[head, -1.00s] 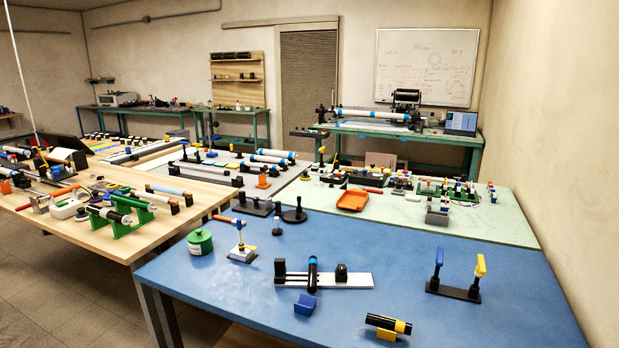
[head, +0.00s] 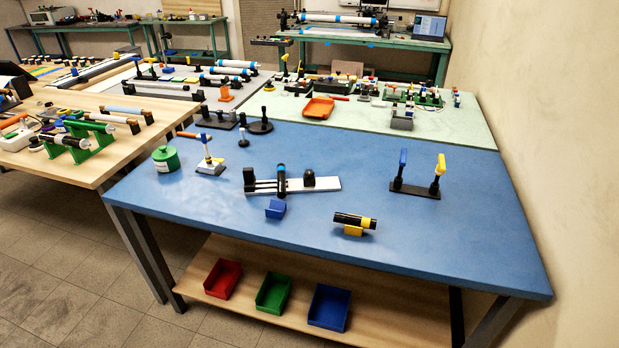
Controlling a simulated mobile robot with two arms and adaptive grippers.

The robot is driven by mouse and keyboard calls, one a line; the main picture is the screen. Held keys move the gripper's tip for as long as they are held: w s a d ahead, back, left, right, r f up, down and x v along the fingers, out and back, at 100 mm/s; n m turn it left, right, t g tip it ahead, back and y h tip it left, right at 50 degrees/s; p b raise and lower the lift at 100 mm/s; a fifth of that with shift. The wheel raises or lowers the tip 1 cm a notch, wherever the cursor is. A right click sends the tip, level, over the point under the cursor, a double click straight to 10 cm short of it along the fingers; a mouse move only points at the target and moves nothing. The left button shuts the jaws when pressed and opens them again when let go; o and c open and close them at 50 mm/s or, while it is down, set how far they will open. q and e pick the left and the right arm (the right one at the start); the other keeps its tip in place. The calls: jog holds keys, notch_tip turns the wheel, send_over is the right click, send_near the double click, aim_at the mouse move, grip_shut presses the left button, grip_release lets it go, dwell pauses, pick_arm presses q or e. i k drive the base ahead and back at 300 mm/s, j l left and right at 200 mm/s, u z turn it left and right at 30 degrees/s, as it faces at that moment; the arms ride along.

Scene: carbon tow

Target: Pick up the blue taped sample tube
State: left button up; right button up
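A black tube with a blue band (head: 281,180) is at the white-plated fixture (head: 325,184) on the blue table; I cannot tell whether it stands or lies pointing away from me. A small blue block (head: 275,209) is just in front of it. A second black tube with a yellow band (head: 350,220) lies on a yellow cradle (head: 353,231) to the right and nearer to me. Neither of my grippers shows in the head view.
A stand with blue and yellow handles (head: 415,190) is at the right of the blue table (head: 220,220). A green canister (head: 166,159) is at its left. Red (head: 223,279), green (head: 273,292) and blue (head: 328,308) bins sit on the lower shelf. The table's front is clear.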

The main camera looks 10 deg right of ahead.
aim_at(281, 191)
jog(key=i+j+z, duration=0.1)
jog(key=j, duration=0.6)
jog(key=j+z, duration=0.1)
jog(key=j, duration=0.55)
jog(key=i, duration=0.05)
